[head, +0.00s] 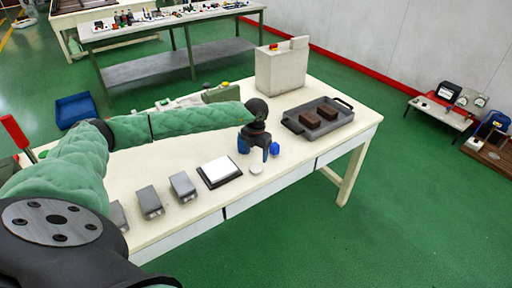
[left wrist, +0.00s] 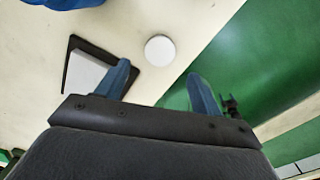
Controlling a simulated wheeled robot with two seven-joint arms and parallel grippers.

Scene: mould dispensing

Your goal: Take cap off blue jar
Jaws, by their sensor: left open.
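The blue jar (head: 275,145) stands on the table, just right of my left gripper in the head view and partly close behind it. A blue shape at the top left edge of the left wrist view (left wrist: 65,3) looks like the same jar, cut off by the frame. I cannot make out its cap separately. My left gripper (head: 256,154) points down over the table, open, with nothing between its fingers; its blue fingers also show in the left wrist view (left wrist: 158,70). A white round disc (head: 256,169) lies on the table in front of it. My right gripper is out of view.
A black-rimmed white pad (head: 219,169) and several grey boxes (head: 150,202) line the front of the table. A grey tray (head: 338,116) with two brown blocks (head: 310,119) is at the right. A pale box (head: 281,70) stands behind. The table's front edge is close.

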